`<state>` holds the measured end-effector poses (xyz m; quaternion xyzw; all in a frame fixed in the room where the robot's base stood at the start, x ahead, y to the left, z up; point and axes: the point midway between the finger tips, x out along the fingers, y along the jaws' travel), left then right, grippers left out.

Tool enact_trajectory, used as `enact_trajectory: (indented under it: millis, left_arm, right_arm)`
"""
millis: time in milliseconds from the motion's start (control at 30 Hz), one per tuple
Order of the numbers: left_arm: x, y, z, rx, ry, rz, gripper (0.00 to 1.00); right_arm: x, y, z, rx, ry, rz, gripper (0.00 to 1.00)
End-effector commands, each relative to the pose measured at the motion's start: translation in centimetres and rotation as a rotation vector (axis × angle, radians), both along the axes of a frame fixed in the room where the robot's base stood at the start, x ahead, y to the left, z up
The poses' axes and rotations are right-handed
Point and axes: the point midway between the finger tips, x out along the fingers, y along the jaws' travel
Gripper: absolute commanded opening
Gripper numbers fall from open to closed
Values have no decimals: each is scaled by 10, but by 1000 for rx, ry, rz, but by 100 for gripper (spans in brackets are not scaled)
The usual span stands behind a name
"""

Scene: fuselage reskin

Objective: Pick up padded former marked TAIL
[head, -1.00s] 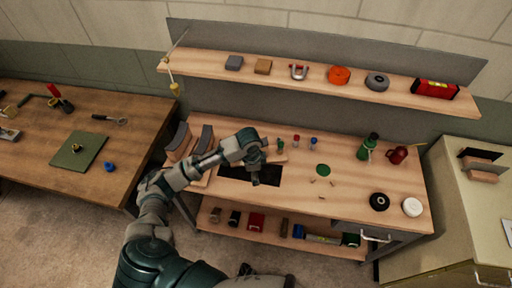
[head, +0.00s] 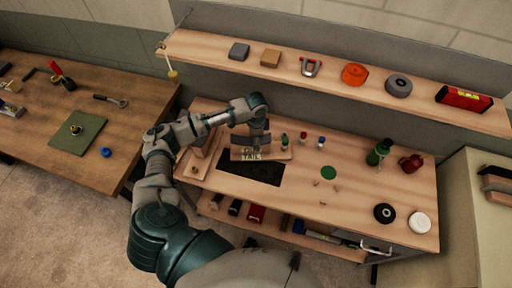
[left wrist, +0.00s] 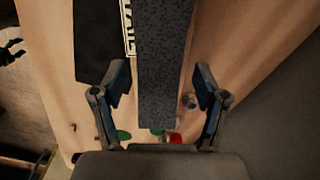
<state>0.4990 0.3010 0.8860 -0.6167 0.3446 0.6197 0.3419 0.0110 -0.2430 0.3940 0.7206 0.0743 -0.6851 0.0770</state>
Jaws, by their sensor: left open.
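The padded former marked TAIL (head: 276,156) stands at the back edge of the black mat on the workbench, its TAIL lettering facing front. In the left wrist view its grey speckled pad (left wrist: 163,50) runs lengthwise between my fingers, with part of the label beside it. My left gripper (head: 258,143) is over the former, and its fingers (left wrist: 160,80) are open, one on each side of the pad. The head view does not clearly show the fingertips. I cannot tell whether either finger touches the pad. My right gripper is not in view.
My left arm partly hides a wooden stand (head: 190,168) left of the black mat (head: 250,173). Small bottles (head: 303,138) stand close right of the former. A shelf (head: 330,78) with tools runs above the back. The bench's middle front is mostly clear.

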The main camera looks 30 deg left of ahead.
Motion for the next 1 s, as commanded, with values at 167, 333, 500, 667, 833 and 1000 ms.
enact_trajectory:
  millis: [167,333,500,667,833,1000]
  left_arm:
    - [-1,0,-13,1,-1,0,73]
    - [0,3,-38,1,1,0,73]
    - [0,2,-60,1,1,0,73]
    - [0,3,-63,1,-1,-1,73]
    - [0,3,-63,1,-2,-1,60]
    - [0,3,-63,1,-2,-1,18]
  right_arm:
    - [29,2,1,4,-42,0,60]
    - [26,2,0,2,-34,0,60]
    - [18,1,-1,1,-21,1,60]
    - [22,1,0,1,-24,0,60]
    - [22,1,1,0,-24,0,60]
    - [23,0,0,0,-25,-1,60]
